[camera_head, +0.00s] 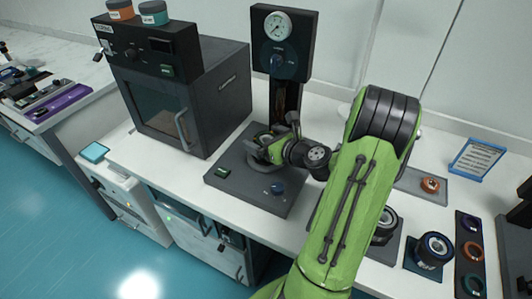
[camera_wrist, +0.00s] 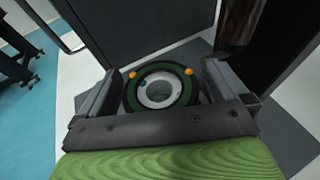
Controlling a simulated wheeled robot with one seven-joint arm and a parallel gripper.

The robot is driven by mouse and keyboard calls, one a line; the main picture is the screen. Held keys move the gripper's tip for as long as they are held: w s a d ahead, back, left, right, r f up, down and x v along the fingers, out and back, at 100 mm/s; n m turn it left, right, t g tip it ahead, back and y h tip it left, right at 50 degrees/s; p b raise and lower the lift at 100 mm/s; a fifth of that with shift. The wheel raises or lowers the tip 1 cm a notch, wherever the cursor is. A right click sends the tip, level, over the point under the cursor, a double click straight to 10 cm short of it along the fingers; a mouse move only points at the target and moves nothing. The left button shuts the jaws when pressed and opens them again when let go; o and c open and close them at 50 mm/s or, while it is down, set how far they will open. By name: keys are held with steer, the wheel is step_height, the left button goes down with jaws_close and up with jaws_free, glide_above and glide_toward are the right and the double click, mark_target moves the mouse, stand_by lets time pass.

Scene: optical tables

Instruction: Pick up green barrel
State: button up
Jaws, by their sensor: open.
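The green barrel (camera_wrist: 134,98) shows in the wrist view as a dark green ring with two orange dots and a pale round centre. My gripper (camera_wrist: 162,78) is open, with one finger on each side of the barrel. I cannot tell whether either finger touches it. In the head view my gripper (camera_head: 268,148) is low over the dark base plate (camera_head: 237,186) of the gauge stand. There the barrel is mostly hidden by my gripper and cannot be made out clearly.
The gauge stand's column (camera_head: 285,45) rises just behind my gripper. A dark oven-like box (camera_head: 220,95) stands to the left with jars on top. Black ringed parts (camera_head: 433,248) and a dark strip of coloured rings (camera_head: 471,222) lie to the right. White table shows around the plate.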

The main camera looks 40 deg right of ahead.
steer(key=shift+w+f, duration=0.1)
steer(key=shift+w, duration=0.4)
steer(key=c, duration=1.1)
steer(key=shift+r+p, duration=1.15)
steer(key=shift+r, duration=0.9)
steer(key=s+b, duration=0.1)
steer(key=s, duration=0.5)
steer(key=s+b, duration=0.1)
steer(key=s, duration=0.5)
steer(key=s+a+b, duration=0.1)
steer(key=s, duration=0.5)
steer(key=shift+f, duration=0.25)
